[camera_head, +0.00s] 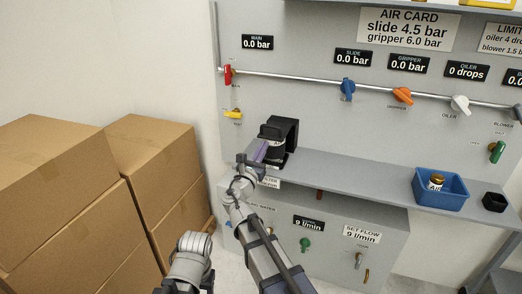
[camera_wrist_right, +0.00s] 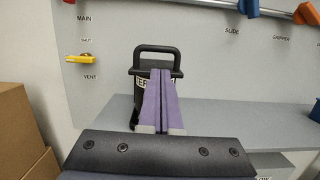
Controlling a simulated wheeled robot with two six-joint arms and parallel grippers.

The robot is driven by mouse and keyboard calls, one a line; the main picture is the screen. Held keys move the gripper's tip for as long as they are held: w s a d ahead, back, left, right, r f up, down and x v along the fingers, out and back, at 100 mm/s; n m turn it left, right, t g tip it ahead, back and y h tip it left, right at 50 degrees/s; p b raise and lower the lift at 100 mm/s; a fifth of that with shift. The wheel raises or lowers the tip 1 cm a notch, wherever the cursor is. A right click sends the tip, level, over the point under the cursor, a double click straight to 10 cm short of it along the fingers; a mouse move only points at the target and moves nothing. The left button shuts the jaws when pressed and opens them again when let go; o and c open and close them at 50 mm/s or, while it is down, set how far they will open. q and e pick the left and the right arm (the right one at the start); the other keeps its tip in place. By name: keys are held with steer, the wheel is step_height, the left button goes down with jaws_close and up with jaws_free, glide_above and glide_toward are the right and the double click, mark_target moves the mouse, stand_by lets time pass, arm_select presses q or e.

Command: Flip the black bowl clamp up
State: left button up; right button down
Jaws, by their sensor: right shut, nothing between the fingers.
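The filter unit is a black housing (camera_head: 286,131) on the grey shelf, with a darker bowl and a pale label at its front. The black bowl clamp looks like the looped handle (camera_wrist_right: 158,48) at the top of the unit in the right wrist view. Its frame (camera_head: 268,131) shows at the unit's front left in the head view. My right gripper (camera_head: 262,151) is shut and empty, its purple fingers in front of the bowl. In the wrist view the fingertips (camera_wrist_right: 160,72) overlap the unit just below the loop; I cannot tell whether they touch. My left gripper is not in view.
A grey shelf (camera_head: 345,176) runs right from the unit, with a clear stretch before a blue bin (camera_head: 440,188) and a small black box (camera_head: 494,202). Valves and a pipe line the panel above. Cardboard boxes (camera_head: 65,190) stand at left.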

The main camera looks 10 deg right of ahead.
steer(key=x, duration=0.6)
steer(key=shift+p, duration=0.45)
